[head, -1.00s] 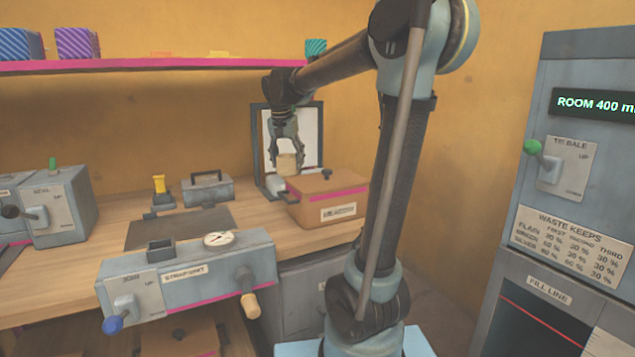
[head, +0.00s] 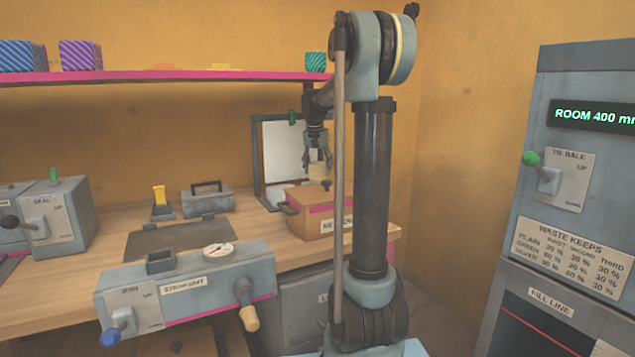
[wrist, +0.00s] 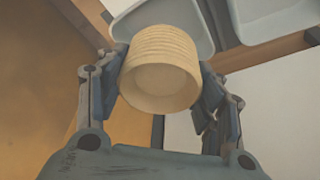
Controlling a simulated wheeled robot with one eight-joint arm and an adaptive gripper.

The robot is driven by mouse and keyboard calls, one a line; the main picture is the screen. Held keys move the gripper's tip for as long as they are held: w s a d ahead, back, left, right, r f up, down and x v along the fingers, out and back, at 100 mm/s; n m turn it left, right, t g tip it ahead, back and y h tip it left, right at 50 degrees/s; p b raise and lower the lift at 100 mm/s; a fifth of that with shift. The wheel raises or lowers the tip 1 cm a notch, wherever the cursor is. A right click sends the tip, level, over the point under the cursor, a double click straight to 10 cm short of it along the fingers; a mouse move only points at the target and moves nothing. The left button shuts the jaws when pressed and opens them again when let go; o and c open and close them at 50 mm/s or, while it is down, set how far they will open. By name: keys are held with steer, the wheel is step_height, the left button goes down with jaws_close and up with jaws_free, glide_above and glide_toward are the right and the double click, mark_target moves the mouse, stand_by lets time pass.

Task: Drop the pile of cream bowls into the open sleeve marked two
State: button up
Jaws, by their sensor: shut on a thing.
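The pile of cream bowls (wrist: 160,72) is in the wrist view, a ribbed stack with its round end toward the camera. My gripper (wrist: 162,80) is shut on it, with a finger on each side. In the head view my gripper (head: 318,158) hangs above the orange-brown lidded box, with the small cream pile (head: 318,171) at its fingertips. The pile looks just above the lid there; I cannot tell the gap. I cannot make out a sleeve marked two in either view.
The orange-brown box (head: 318,212) with a knob stands at the bench's right end, before a framed panel (head: 283,152). A grey strap unit (head: 190,285), a toolbox-like case (head: 208,199) and a seal unit (head: 52,215) stand on the left. A grey waste cabinet (head: 580,120) stands right.

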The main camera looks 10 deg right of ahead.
mark_target(317, 164)
steer(key=shift+f, duration=2.45)
steer(key=o, duration=1)
steer(key=shift+f, duration=0.1)
steer(key=shift+c, duration=0.2)
steer(key=shift+v, duration=3.9)
